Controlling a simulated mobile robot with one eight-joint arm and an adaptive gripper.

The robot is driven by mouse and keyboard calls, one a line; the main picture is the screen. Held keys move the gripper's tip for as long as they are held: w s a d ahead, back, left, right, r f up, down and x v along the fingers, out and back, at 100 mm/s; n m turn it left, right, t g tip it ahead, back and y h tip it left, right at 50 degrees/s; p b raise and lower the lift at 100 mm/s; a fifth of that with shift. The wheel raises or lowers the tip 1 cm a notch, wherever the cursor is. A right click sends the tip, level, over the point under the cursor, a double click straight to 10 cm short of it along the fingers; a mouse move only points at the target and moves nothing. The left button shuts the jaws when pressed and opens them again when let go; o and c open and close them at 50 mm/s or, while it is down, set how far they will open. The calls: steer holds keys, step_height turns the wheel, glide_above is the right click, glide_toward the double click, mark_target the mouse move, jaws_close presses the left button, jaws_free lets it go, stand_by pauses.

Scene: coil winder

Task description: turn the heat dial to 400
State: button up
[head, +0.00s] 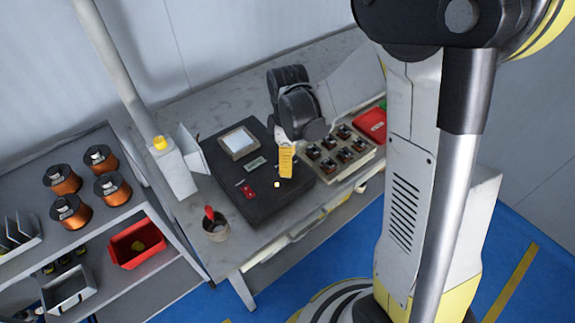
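A black control unit (222,180) lies on the grey bench. On it are a pale square plate (238,142), a small display (256,163), a red control (248,192) and a small glowing spot (276,185). I cannot make out the heat dial or its numbers; it may be hidden behind my arm or too small to tell. My gripper (287,165) is over the right part of the unit, where a yellow labelled part shows below the black wrist. Its fingertips are not clear, so I cannot tell whether it is open or shut, or touching the unit.
Right of the unit are a tray of small coils (340,152) and a red box (372,124). A cup with a red-handled tool (215,230) stands at the front left, near a white post with a yellow top (172,168). Copper spools (70,211) and a red bin (137,243) fill the left shelves.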

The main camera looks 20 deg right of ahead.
steer(key=shift+f, duration=0.45)
jaws_close()
steer(key=m, duration=0.8)
steer(key=shift+m+b, duration=0.3)
stand_by(0.5)
